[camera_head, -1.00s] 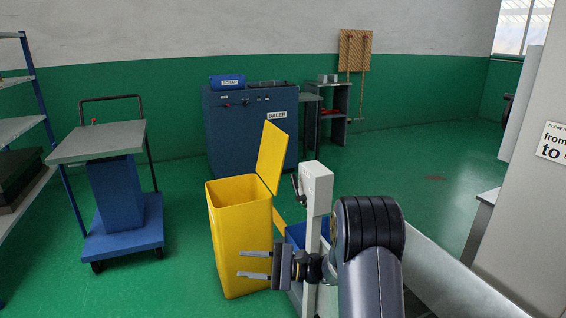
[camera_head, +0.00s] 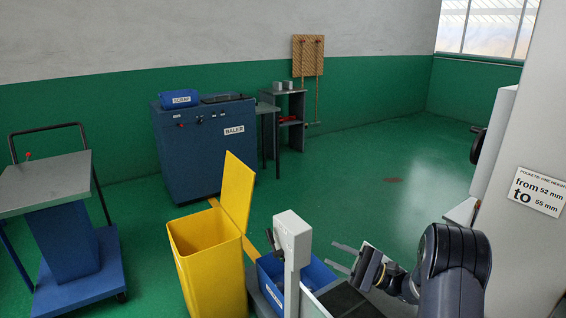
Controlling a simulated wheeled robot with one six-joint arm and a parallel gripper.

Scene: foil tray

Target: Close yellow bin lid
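The yellow bin (camera_head: 208,268) stands on the green floor at the lower middle of the head view. Its yellow lid (camera_head: 238,190) is open and stands nearly upright on the right side of the bin's mouth. My gripper (camera_head: 338,256) is to the right of the bin, apart from it, with a grey post between them. Its two fingers point left and are spread apart with nothing between them. The bin's lower part is cut off by the picture's bottom edge.
A grey post (camera_head: 292,250) and a blue container (camera_head: 270,280) stand right of the bin. A blue trolley with a grey top (camera_head: 45,182) is at the left. A blue baler (camera_head: 205,150) stands behind. Open green floor lies between the bin and the baler.

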